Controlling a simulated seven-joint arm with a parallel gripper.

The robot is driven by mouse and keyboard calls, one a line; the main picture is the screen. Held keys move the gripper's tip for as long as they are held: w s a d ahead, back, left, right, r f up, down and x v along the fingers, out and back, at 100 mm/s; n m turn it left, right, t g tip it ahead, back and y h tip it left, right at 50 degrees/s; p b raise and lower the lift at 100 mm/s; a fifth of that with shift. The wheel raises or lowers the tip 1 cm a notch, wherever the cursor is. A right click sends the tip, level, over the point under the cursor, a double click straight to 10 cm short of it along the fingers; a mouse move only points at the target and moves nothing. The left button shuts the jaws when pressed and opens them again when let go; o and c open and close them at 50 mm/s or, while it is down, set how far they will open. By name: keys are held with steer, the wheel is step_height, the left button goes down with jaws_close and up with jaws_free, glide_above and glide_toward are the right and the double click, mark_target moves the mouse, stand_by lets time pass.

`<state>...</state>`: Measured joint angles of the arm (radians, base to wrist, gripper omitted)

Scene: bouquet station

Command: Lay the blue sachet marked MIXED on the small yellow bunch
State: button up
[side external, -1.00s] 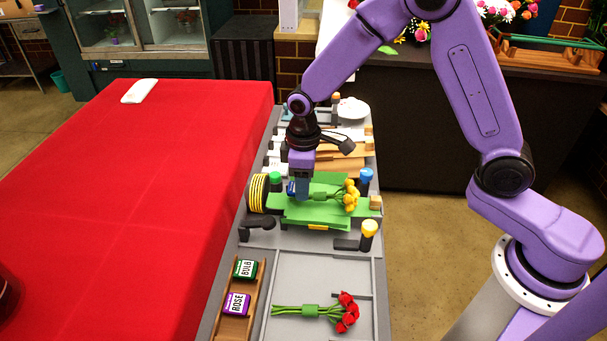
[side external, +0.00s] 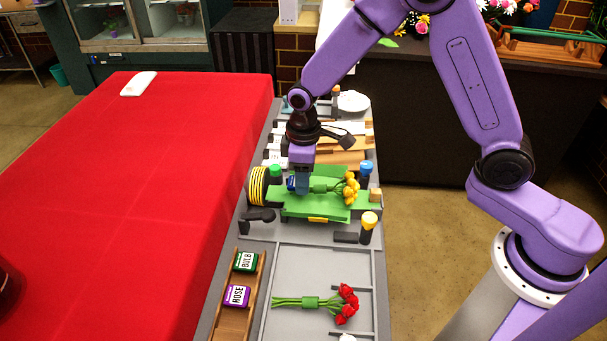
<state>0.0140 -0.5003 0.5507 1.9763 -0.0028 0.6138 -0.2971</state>
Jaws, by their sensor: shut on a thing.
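My gripper (side external: 301,184) points down over the left part of the green wrapping sheet and is shut on the blue sachet (side external: 291,183). Only a small dark blue edge of the sachet shows; its label is hidden by the fingers. The small yellow bunch (side external: 350,189) lies on the green sheet (side external: 318,211), its yellow heads to the right and its green stems running left to my gripper. The sachet is at the stem end of the bunch; I cannot tell whether it touches the stems.
A wooden rack (side external: 235,318) holds a green BULB sachet (side external: 246,262) and a purple ROSE sachet (side external: 237,296). A red bunch (side external: 345,303) lies in the grey tray (side external: 315,262). Yellow-topped (side external: 369,221) and blue-topped (side external: 366,170) posts stand at the right. The red table (side external: 150,200) is mostly clear.

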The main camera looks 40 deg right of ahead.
steer(key=shift+f, duration=0.2)
stand_by(0.5)
steer(key=o, duration=1.5)
steer(key=shift+r, duration=0.1)
steer(key=shift+r, duration=3.4)
steer(key=s+d+r+n, duration=0.1)
steer(key=s+d, duration=0.2)
steer(key=s, duration=0.6)
steer(key=s+d+r+n, duration=0.1)
steer(key=s+d, duration=0.3)
steer(key=s, duration=0.5)
steer(key=s+d+r+n, duration=0.1)
steer(key=s+d+r, duration=0.2)
steer(key=s, duration=0.7)
steer(key=shift+s+d+r+n, duration=0.1)
steer(key=shift+d+r+n, duration=0.15)
steer(key=shift+d, duration=0.2)
